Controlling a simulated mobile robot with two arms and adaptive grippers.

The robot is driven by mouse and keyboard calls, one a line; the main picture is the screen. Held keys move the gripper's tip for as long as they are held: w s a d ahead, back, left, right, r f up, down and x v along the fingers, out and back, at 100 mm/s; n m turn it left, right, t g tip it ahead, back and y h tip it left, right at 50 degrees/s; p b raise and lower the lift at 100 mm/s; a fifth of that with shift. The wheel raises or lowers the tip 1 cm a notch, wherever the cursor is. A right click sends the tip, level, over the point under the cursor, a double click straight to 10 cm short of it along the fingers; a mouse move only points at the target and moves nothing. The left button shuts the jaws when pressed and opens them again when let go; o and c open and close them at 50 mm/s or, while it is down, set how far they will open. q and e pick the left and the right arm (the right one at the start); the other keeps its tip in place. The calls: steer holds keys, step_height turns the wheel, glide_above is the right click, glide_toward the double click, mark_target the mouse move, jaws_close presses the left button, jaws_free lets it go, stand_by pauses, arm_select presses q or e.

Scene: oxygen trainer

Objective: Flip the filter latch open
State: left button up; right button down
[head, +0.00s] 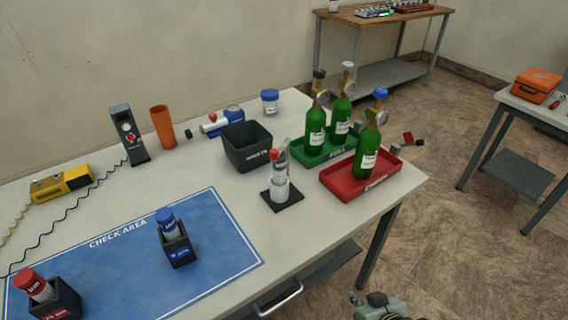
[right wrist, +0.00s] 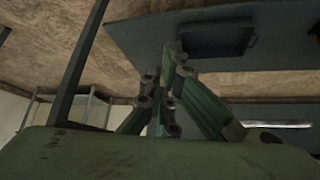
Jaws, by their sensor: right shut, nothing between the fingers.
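A small stand (head: 280,190) with a white cup, a red-topped piece and a clear upright strip sits on a dark square base near the table's right part. It may be the filter holder, but I cannot make out its latch clearly. My right gripper (head: 385,304) shows only partly at the bottom edge of the head view, off the table's front side and well apart from the stand. In the right wrist view its green fingers (right wrist: 172,80) are together with nothing between them. My left gripper is not in view.
Green bottles stand at a green tray (head: 312,157) and a red tray (head: 385,184), right of the stand. A black bin (head: 246,160) is behind it. A blue check-area mat (head: 115,275) holds two small holders. A drawer handle (head: 280,299) juts from the table's front.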

mark_target(275, 155)
steer(key=w+a+r+t+y, duration=0.1)
steer(key=w+r, duration=0.2)
steer(key=r, duration=0.1)
steer(key=w+a+r+n+t+y, duration=0.1)
steer(key=w+a+r, duration=0.1)
steer(key=r, duration=0.2)
steer(key=w+a+r+n+t+y, duration=0.1)
steer(key=w+a+r, duration=0.1)
steer(key=w+r, duration=0.1)
steer(key=shift+w+r+t+y, duration=0.3)
steer(key=shift+r+t+y, duration=0.1)
steer(key=shift+r, duration=0.2)
steer(key=w+a+r+n+t+y, duration=0.1)
steer(key=a+r+n+y, duration=0.1)
steer(key=r, duration=0.5)
steer(key=w+a+r+n+y, duration=0.1)
steer(key=a+r+y, duration=0.1)
steer(key=r+y, duration=0.3)
step_height(275, 155, up, 4)
steer(key=shift+w+f+n+t, duration=0.2)
steer(key=shift+w+n+t, duration=0.2)
steer(key=p+x, duration=0.1)
steer(key=x, duration=1.1)
steer(key=shift+w+a+r+p, duration=0.2)
steer(key=shift+w+a+p, duration=0.05)
steer(key=shift+p, duration=0.15)
steer(key=shift+w+a+f, duration=0.1)
steer(key=shift+w+a, duration=0.3)
steer(key=shift+a, duration=0.05)
